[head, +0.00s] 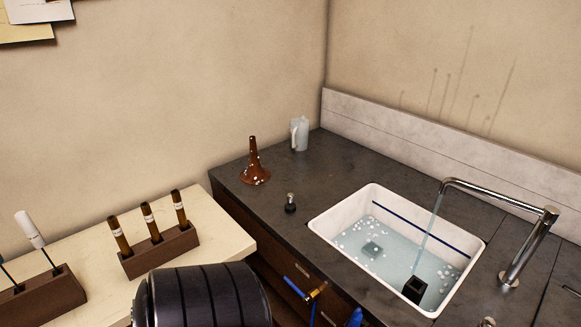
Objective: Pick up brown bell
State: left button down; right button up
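The brown bell (255,171) stands upright on the dark countertop (270,205), near its left edge and close to the wall. Its wide flared end is down and its narrow neck points up. Pale specks dot its surface. Nothing touches it. Neither of my grippers can be made out in the head view.
A grey-white jug (300,134) stands behind the bell, and a small dark knobbed item (291,203) in front. A white sink (318,227) holds water and a dark block (414,289); a faucet (520,252) runs into it. A cream table (215,224) carries wooden racks (162,252).

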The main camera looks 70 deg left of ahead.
aim_at(256, 172)
jog(key=u, duration=2.35)
